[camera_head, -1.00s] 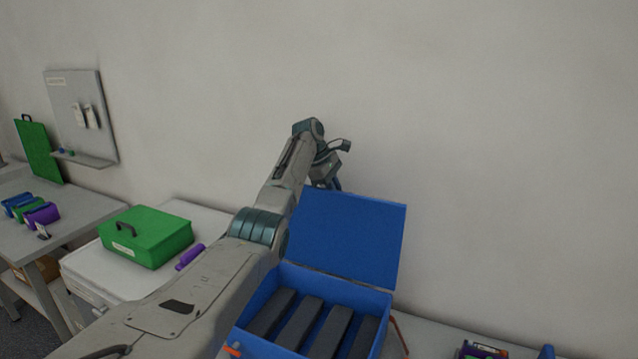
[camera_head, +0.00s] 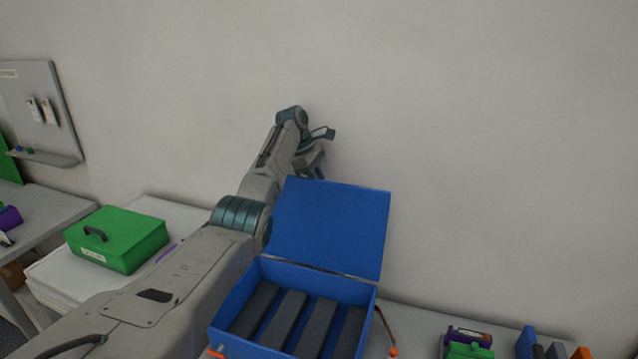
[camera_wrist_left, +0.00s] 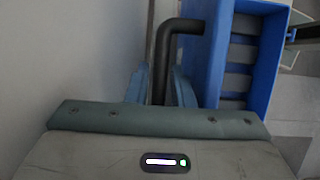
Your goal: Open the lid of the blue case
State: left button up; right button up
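The blue case (camera_head: 232,303) stands on the bench with its lid (camera_head: 330,232) swung up to a steep, upright angle. Dark bars lie inside it. My left arm reaches across the case's left side, and the left gripper (camera_head: 316,168) is behind the lid's top left part, partly hidden by it. In the left wrist view, a black lid handle (camera_wrist_left: 162,70) stands out from the lid's outer side and runs between the left gripper's fingers (camera_wrist_left: 160,88). They sit close on both sides of it and look shut on it. My right gripper is not in view.
A green case (camera_head: 118,240) stands on a white surface at left. Small coloured items (camera_head: 468,342) and a blue rack (camera_head: 527,343) are at lower right. The wall is close behind the lid. A grey board (camera_head: 38,112) hangs at far left.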

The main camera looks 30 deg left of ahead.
pick_arm(q)
jog(key=shift+r, duration=0.1)
jog(key=shift+a+r, duration=0.15)
jog(key=shift+r, duration=0.1)
jog(key=b+v, duration=0.3)
jog(key=v, duration=0.5)
jog(key=shift+r+b, duration=0.15)
jog(key=shift+b, duration=0.25)
jog(key=shift+v, duration=0.9)
jog(key=shift+s, duration=0.1)
jog(key=shift+a, duration=0.1)
